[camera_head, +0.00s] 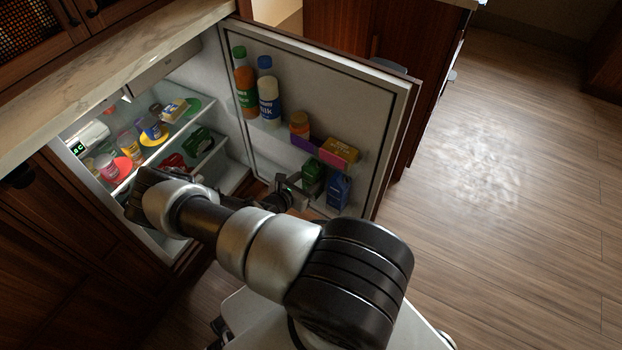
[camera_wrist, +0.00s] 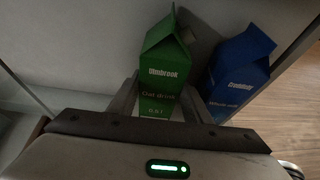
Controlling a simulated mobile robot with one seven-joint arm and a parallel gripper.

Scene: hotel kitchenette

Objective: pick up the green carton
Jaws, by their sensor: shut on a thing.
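The green carton (camera_head: 313,175) stands upright in the lower bin of the open fridge door. In the wrist view the green carton (camera_wrist: 165,75) has a gabled top and a printed front reading "Oat drink". My gripper (camera_wrist: 160,97) is shut on it, one finger on each side at its lower part. In the head view my gripper (camera_head: 292,192) reaches the carton from the left, partly hidden by my arm. The carton's base is hidden.
A blue carton (camera_head: 339,190) stands close to the right of the green one, also in the wrist view (camera_wrist: 240,72). A yellow box (camera_head: 340,151) and an orange-lidded jar (camera_head: 299,124) sit above. Bottles (camera_head: 268,98) stand higher. Fridge shelves (camera_head: 230,178) lie left.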

